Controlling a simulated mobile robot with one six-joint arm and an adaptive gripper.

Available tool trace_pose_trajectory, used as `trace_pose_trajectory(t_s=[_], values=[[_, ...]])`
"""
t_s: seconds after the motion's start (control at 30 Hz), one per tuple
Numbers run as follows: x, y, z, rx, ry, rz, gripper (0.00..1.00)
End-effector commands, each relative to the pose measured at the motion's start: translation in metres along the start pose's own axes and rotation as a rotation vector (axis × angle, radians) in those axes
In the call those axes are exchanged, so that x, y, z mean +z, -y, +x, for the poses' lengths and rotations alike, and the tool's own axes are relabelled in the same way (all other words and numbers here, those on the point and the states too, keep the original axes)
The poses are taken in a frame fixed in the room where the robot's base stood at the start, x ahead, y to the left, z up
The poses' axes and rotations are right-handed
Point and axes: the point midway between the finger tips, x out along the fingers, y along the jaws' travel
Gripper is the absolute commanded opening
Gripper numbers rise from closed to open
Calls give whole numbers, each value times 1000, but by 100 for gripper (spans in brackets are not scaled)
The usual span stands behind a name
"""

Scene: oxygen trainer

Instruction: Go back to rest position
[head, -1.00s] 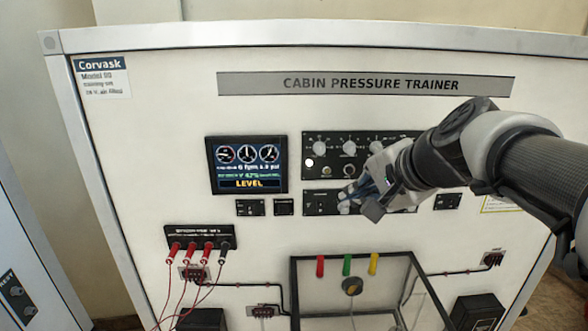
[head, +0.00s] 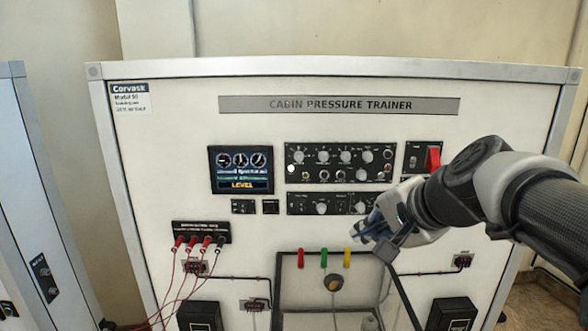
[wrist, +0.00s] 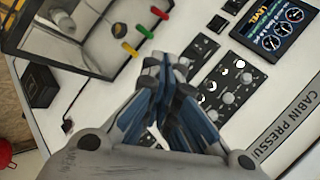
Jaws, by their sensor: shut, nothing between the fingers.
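My gripper (head: 376,228) is shut and empty, in front of the cabin pressure trainer panel (head: 540,130), just below and right of the lower knob strip (head: 305,204). In the wrist view my gripper (wrist: 165,75) shows its blue-padded fingers together, pointing toward the panel. My arm comes in from the right edge and hides part of the panel's right side. I cannot tell the exact gap between the fingertips and the panel.
A display reading LEVEL (head: 241,171) and an upper knob panel (head: 335,157) sit above. A red switch (head: 433,158) is at the right. A clear-sided box (head: 285,290) projects below, with red, green and yellow tabs. Red leads (head: 183,275) hang at the left.

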Motion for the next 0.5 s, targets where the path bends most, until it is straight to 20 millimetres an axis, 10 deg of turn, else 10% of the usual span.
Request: trace_pose_trajectory(t_s=[0.5], values=[[104,-167,32,203,78,-420,0]])
